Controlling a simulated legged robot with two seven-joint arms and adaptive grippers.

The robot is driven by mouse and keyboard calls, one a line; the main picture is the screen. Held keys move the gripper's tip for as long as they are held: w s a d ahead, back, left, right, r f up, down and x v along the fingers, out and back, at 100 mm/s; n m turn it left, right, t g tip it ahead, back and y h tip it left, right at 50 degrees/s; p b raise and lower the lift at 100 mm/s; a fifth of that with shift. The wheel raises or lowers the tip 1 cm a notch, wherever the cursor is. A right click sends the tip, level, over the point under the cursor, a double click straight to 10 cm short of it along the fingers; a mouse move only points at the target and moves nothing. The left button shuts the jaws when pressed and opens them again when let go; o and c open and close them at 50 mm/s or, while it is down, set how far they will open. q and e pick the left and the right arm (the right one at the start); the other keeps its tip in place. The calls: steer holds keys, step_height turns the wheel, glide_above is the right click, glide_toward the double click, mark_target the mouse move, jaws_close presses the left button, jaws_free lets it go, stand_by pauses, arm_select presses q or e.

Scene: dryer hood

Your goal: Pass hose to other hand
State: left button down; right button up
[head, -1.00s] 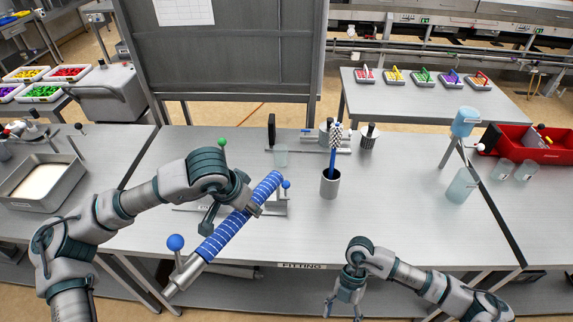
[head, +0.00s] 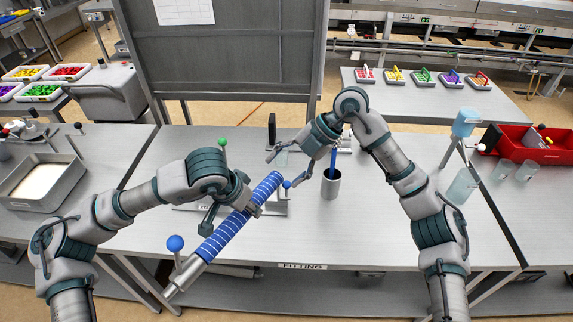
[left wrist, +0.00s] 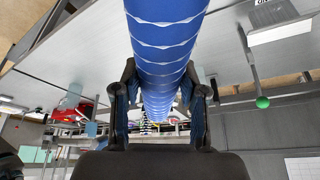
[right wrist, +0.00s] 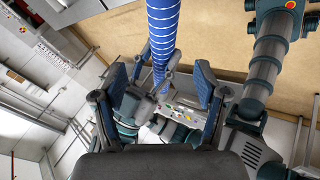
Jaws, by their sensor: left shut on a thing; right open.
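The blue hose with white rings (head: 220,239) is held slanting above the table, a silver metal end (head: 186,274) at its lower left. My left gripper (head: 232,213) is shut on the hose at its upper half; in the left wrist view the hose (left wrist: 163,45) runs between its fingers (left wrist: 160,90). My right gripper (head: 282,172) is open by the hose's upper right end. In the right wrist view the hose (right wrist: 163,25) lines up between its spread fingers (right wrist: 160,88). I cannot tell whether they touch it.
The fitting table (head: 390,235) lies below. A grey cup (head: 331,187) with a blue-handled tool stands right of my right gripper. A blue-ball lever (head: 175,243) is near the hose's lower end. A red bin (head: 530,148) and clear cups stand at the right.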

mark_target(263, 192)
arm_select(q)
steer(key=shift+a, duration=0.1)
arm_select(e)
steer(key=shift+h, duration=0.4)
steer(key=x, duration=1)
steer(key=shift+s+a+f, duration=0.15)
steer(key=shift+s+a, duration=0.05)
steer(key=shift+a, duration=0.05)
steer(key=shift+a+f, duration=0.3)
steer(key=shift+a, duration=0.05)
steer(key=shift+c, duration=0.2)
steer(key=shift+d, duration=0.1)
jaws_close()
arm_select(q)
steer(key=c, duration=0.6)
jaws_free()
steer(key=shift+o, duration=0.2)
